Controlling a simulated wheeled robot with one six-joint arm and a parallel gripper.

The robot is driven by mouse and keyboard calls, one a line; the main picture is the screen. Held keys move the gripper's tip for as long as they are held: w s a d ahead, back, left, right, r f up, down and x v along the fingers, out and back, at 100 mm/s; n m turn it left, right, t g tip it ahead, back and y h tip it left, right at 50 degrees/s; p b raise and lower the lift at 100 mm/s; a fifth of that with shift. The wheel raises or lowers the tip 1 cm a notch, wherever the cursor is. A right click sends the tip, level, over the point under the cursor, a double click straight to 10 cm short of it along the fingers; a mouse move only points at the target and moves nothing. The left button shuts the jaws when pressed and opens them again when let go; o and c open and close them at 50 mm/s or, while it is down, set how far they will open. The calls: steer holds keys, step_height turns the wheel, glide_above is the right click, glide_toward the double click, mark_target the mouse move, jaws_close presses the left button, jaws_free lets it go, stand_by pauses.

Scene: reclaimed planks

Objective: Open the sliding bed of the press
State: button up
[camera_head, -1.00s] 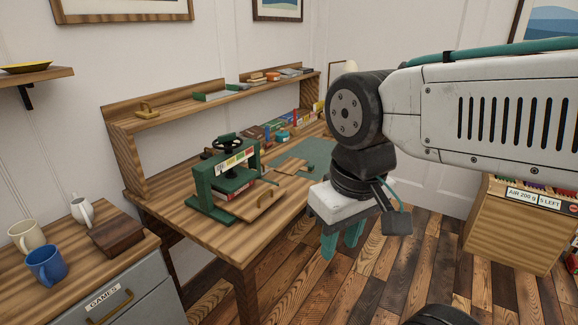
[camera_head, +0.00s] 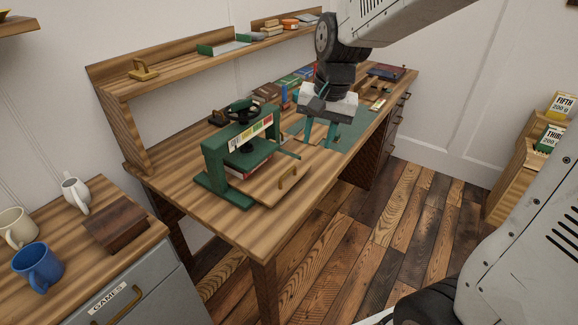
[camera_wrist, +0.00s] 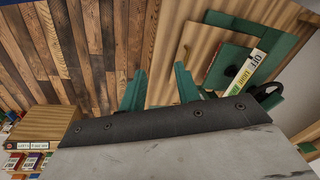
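The green press (camera_head: 214,170) stands on the wooden workbench, with a black handwheel on top and a striped label on its crossbar. Its wooden bed (camera_head: 262,187) juts out at the front right, with a brass-coloured handle (camera_head: 288,178) on it. A red and pale block lies under the press plate. My gripper (camera_head: 320,142) is above the bench, to the right of and beyond the handle, touching nothing that I can see. Its teal fingers point down, apart and empty. In the wrist view the fingers (camera_wrist: 160,88) are spread, with the press bed (camera_wrist: 198,42) to their right.
The workbench (camera_head: 220,222) has a green mat (camera_head: 352,130), books and a raised back shelf (camera_head: 180,70). A grey cabinet at left holds mugs (camera_head: 38,266), a jug and a dark wooden box (camera_head: 116,228). The plank floor before the bench is clear.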

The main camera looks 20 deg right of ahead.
mark_target(289, 171)
steer(key=w+f+m, duration=0.1)
steer(key=w+f, duration=0.4)
steer(key=f, duration=0.1)
steer(key=w+f+m, duration=0.2)
steer(key=w+f, duration=0.3)
steer(key=f, duration=0.2)
steer(key=w+a+f+m, duration=0.1)
steer(key=w+f, duration=0.4)
steer(key=f, duration=0.2)
steer(key=shift+w+f+m, duration=0.15)
steer(key=shift+w+m, duration=0.05)
steer(key=shift+m, duration=0.2)
jaws_close()
